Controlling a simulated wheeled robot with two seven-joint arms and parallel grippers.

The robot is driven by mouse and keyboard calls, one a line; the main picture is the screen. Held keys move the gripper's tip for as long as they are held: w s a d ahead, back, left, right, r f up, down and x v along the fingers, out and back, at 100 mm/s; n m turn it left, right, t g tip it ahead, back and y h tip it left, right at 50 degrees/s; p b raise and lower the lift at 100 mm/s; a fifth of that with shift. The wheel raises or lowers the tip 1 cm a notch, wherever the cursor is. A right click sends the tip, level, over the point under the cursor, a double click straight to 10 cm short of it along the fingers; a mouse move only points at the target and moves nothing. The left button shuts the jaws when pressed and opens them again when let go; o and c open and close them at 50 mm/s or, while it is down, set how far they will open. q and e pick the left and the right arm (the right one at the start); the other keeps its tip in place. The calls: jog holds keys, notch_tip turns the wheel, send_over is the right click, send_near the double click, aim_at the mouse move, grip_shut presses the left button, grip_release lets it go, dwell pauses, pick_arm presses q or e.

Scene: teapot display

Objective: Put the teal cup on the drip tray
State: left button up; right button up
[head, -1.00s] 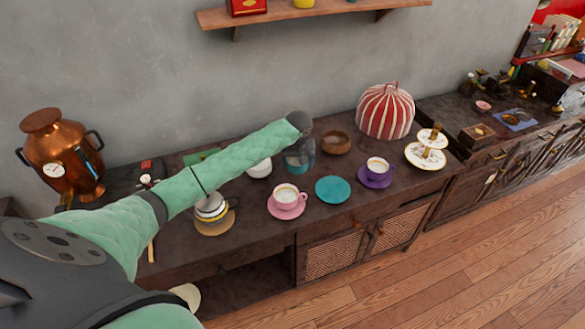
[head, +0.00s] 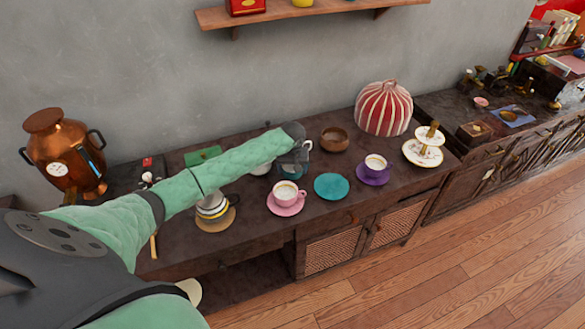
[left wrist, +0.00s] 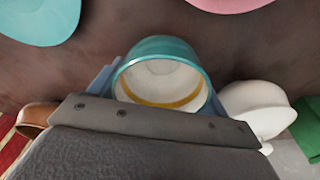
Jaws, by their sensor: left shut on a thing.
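The teal cup (left wrist: 160,75) is between the fingers of my left gripper (left wrist: 160,92) in the left wrist view, its pale inside with a gold ring facing the camera. In the head view my left gripper (head: 292,160) is at the counter's middle, shut on the teal cup (head: 287,173), which is partly hidden by the gripper. I cannot tell whether the cup touches the counter. A dark, flat area like a tray (head: 122,178) lies beside the copper urn (head: 62,155) at the left; I cannot tell for sure that it is the drip tray. My right gripper is not in view.
A pink cup (head: 286,191), a bare teal saucer (head: 331,187) and a purple-saucer cup (head: 375,165) stand along the front. A white vessel (left wrist: 255,108) is close beside the gripper; a brown bowl (head: 334,139) stands behind.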

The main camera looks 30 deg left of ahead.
pick_arm(q)
jog(key=o, duration=1)
jog(key=shift+o, duration=0.2)
